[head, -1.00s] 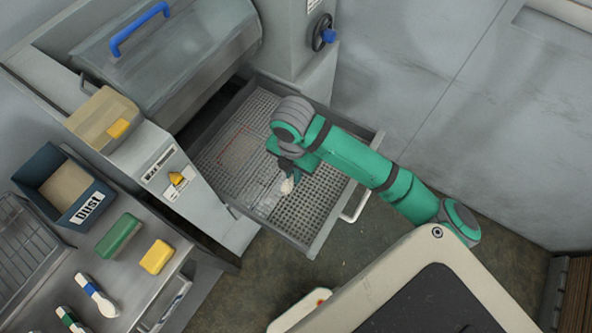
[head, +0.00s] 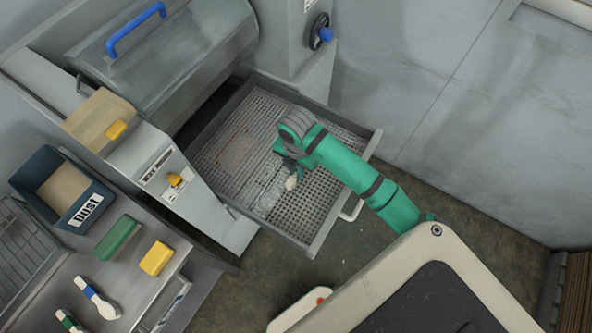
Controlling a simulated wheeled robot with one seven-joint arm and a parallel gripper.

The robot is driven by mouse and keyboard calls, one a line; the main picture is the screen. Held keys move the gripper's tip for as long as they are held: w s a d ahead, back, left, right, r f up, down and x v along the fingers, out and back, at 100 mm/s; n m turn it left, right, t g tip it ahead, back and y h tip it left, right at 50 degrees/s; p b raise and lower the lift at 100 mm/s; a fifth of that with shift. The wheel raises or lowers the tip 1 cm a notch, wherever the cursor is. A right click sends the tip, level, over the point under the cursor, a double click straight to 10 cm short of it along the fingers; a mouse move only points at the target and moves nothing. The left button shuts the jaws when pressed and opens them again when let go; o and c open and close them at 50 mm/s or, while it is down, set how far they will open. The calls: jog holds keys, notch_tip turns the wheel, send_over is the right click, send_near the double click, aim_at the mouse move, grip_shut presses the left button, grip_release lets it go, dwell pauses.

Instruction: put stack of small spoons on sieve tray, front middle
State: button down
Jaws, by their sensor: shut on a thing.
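The sieve tray (head: 325,196) is a pulled-out drawer with a perforated metal floor and a handle on its front. My gripper (head: 288,174) is over the middle of the tray, toward its front. It is shut on the stack of small spoons (head: 291,183), whose pale end shows below the jaws. The rest of the stack is hidden by the gripper and arm. I cannot tell whether the stack touches the tray floor. A red outlined rectangle (head: 235,147) is marked on the tray's rear left floor.
Two spoon stacks, one with a blue band (head: 98,299) and one with a green band (head: 68,320), lie on the left bench. A dust box (head: 62,187), a green block (head: 115,238) and a yellow block (head: 156,258) are also there. A lidded drum (head: 165,55) stands behind the tray.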

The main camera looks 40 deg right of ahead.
jog(key=shift+f, duration=0.1)
jog(key=c, duration=1.8)
grip_release()
jog(key=shift+s, duration=0.1)
jog(key=shift+s+d, duration=0.1)
jog(key=shift+d, duration=0.05)
notch_tip(320, 180, up, 12)
jog(key=shift+a, duration=0.2)
